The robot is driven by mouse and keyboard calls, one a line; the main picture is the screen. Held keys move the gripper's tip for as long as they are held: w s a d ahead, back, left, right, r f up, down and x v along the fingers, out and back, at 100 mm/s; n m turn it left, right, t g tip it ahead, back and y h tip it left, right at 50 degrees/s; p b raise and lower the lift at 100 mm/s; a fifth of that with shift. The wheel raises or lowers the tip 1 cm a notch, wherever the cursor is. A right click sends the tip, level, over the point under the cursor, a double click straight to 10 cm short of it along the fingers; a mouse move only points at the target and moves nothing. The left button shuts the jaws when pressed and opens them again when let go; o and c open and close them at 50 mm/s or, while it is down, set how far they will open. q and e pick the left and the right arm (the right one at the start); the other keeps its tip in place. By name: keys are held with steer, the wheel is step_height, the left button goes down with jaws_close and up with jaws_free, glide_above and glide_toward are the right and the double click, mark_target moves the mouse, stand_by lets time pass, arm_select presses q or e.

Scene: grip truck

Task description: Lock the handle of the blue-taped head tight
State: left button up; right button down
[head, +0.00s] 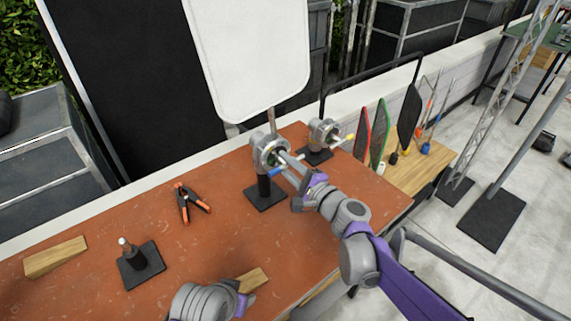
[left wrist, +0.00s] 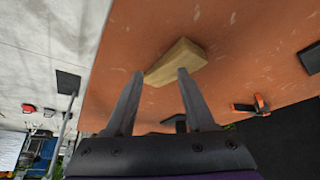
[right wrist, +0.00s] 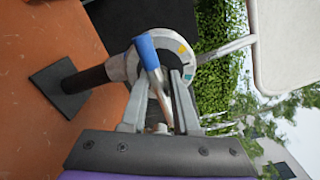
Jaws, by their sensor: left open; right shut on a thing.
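The blue-taped grip head (head: 266,150) is a round grey metal head on a black post and square base on the brown table. A rod rises from it to a white panel (head: 250,55). Its handle (right wrist: 147,52) has a blue end, which points up and left in the right wrist view. My right gripper (head: 293,170) is shut on the handle, close in front of the head; its fingers (right wrist: 158,80) partly hide the head's face. My left gripper (left wrist: 160,90) is open and empty above the table, near a wooden wedge (left wrist: 176,62).
A second head with a yellow-tipped handle (head: 323,131) stands behind and to the right. An orange-tipped clamp (head: 190,203), a short post on a base (head: 136,264) and another wedge (head: 55,257) lie left. Colored paddles stand beyond the right edge. The table's middle is clear.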

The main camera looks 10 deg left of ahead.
stand_by(0.3)
steer(key=c, duration=0.7)
jaws_free()
steer(key=shift+d, duration=0.15)
steer(key=v, duration=1)
steer(key=shift+s+d+b, duration=0.2)
steer(key=shift+s+b, duration=0.1)
steer(key=shift+b, duration=0.1)
